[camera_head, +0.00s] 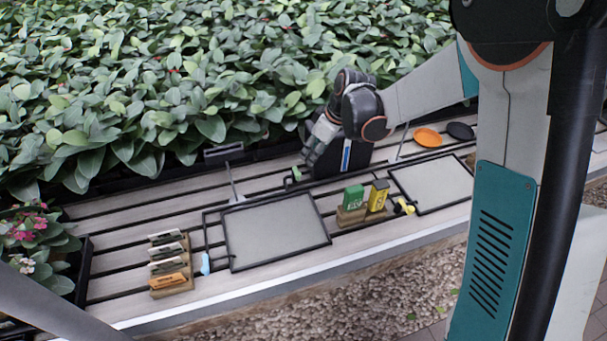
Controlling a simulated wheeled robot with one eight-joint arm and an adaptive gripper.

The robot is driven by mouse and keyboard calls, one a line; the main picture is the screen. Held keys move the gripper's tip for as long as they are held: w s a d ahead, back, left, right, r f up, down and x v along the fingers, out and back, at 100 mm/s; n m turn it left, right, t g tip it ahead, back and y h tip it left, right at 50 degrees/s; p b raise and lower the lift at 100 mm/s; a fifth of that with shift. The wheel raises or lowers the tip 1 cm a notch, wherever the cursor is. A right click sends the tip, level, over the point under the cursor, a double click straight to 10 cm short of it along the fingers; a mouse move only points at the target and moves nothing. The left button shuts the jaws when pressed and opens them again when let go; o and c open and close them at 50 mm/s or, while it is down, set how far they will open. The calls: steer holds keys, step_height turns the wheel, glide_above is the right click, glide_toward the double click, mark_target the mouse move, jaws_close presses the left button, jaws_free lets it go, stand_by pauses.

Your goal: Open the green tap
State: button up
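A small green part (297,174), which looks like the green tap, shows at the back of the slatted bench, left of a dark upright block. My gripper (312,156) points down and to the left just above this green part. It is small in the picture, and I cannot tell whether it touches the green part. The fingers are seen from the side, so I cannot tell whether they are open or shut.
A dark block with a blue stripe (346,156) stands beside my gripper. Green (354,197) and yellow boxes (378,195) stand on a wooden holder in front. Grey panels (275,232) lie on the bench. An orange plate (427,137) lies right. Dense plants (150,80) border the back.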

mark_target(298, 174)
steer(key=b+x, duration=0.3)
steer(key=x, duration=0.9)
steer(key=shift+f+b, duration=0.15)
steer(key=shift+b, duration=0.25)
jaws_close()
